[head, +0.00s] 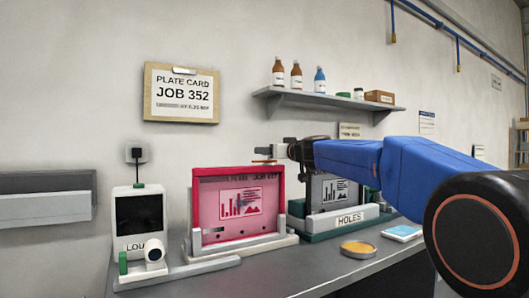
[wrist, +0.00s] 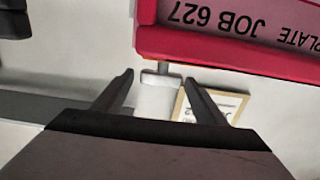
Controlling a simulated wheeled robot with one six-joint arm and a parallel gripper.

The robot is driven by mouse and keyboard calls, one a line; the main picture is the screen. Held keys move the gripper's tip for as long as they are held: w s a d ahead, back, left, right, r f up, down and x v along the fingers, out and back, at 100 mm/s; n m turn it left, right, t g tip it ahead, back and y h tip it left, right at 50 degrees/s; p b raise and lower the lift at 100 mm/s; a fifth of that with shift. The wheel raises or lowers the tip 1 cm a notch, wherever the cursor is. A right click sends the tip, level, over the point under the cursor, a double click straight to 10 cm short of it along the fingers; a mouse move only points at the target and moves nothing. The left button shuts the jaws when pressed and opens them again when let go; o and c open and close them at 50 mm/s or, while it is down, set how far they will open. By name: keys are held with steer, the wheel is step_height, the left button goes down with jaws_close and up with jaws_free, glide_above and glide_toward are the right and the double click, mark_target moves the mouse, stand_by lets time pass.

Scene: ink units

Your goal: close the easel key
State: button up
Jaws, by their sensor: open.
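The red-framed plate (head: 238,205) stands upright in the easel (head: 240,245) on the bench. Its red edge (wrist: 235,45) fills the top right of the wrist view, with upside-down lettering reading PLATE JOB 627. My gripper (head: 268,154) is above the upper right corner of the frame. In the wrist view my gripper (wrist: 160,82) is open, with its two fingers apart. Between them a pale block on a short grey stem (wrist: 157,97) shows beside the red edge; it may be the easel key. I cannot tell its turn, or whether a finger touches it.
A card reading JOB 352 (head: 182,93) hangs on the wall. A shelf with bottles (head: 325,102) is above my arm. A HOLES unit (head: 345,220) stands right of the easel, a LOUPE unit (head: 138,222) left.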

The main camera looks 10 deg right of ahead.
steer(key=shift+x, duration=2.4)
steer(key=c, duration=1.5)
